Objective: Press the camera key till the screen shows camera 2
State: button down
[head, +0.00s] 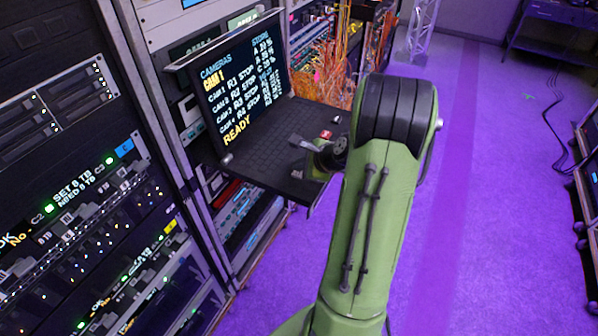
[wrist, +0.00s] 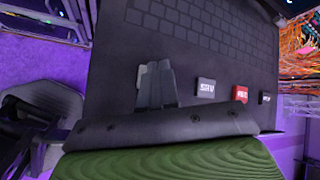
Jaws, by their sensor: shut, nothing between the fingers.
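The screen (head: 240,85) in the head view is headed CAMERAS, with CAM 1 in yellow, several camera rows marked STOP, and READY at the bottom. Below it is a dark keyboard shelf (head: 262,150). My gripper (head: 298,143) is shut and empty over the shelf's right part. In the wrist view its fingers (wrist: 157,72) point at the deck beside the keyboard. A pale grey piece at their left edge is mostly hidden and may be a key. To their right are a grey key (wrist: 206,87), a red key (wrist: 241,93) and a dark key (wrist: 264,97). Contact cannot be told.
Equipment racks (head: 75,180) with lit panels line the left. Orange cables (head: 325,70) hang behind the shelf. The purple floor (head: 480,200) is open on the right, with a dark table (head: 555,30) at the back and black cable on the floor.

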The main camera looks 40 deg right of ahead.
jog(key=shift+f, duration=0.35)
jog(key=shift+r, duration=0.15)
dwell(0.3)
jog(key=shift+r+p, duration=0.6)
jog(key=shift+r, duration=0.15)
notch_tip(320, 180, up, 5)
jog(key=p, duration=0.4)
jog(key=shift+r+p, duration=0.15)
jog(key=shift+p, duration=0.25)
dwell(1.2)
